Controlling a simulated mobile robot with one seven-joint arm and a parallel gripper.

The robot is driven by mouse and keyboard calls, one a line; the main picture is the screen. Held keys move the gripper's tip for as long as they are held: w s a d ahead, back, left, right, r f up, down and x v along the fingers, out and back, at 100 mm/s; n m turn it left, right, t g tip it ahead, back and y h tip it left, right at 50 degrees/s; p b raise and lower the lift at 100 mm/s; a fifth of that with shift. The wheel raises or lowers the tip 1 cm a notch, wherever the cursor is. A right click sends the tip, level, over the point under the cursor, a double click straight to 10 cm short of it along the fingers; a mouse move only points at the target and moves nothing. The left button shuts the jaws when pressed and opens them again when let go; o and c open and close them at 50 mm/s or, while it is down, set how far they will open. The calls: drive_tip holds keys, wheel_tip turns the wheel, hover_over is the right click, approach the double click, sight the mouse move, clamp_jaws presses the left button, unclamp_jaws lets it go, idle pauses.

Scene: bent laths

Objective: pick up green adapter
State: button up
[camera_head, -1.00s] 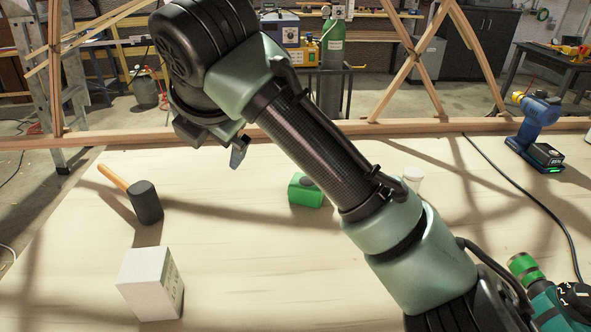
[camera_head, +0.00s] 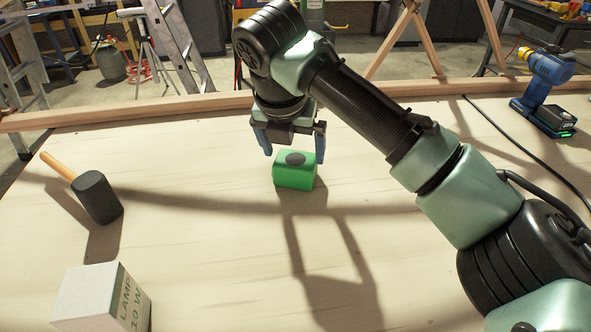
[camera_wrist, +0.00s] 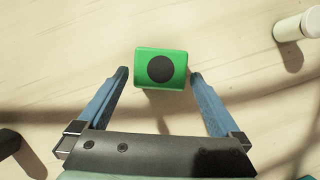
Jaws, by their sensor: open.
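The green adapter (camera_head: 294,175) is a small green block with a black round spot on top. It rests on the pale wooden table. My gripper (camera_head: 293,155) is open, with its blue fingers pointing down, just above and behind the adapter in the head view. In the wrist view the adapter (camera_wrist: 161,68) lies ahead of and roughly between the two fingertips (camera_wrist: 158,74). I see no contact between the fingers and the adapter.
A mallet (camera_head: 97,198) and a white box (camera_head: 102,298) stand to the left. A blue drill (camera_head: 546,90) and a black cable are at the right. A white cylinder (camera_wrist: 297,27) lies right of the adapter in the wrist view. A wooden rail (camera_head: 180,104) runs along the far edge.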

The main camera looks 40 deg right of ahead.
sight(295, 161)
drive_tip(key=b+x, duration=0.1)
drive_tip(key=x, duration=0.4)
drive_tip(key=shift+s+f, duration=0.1)
drive_tip(key=shift+s, duration=0.05)
drive_tip(key=c, duration=1.1)
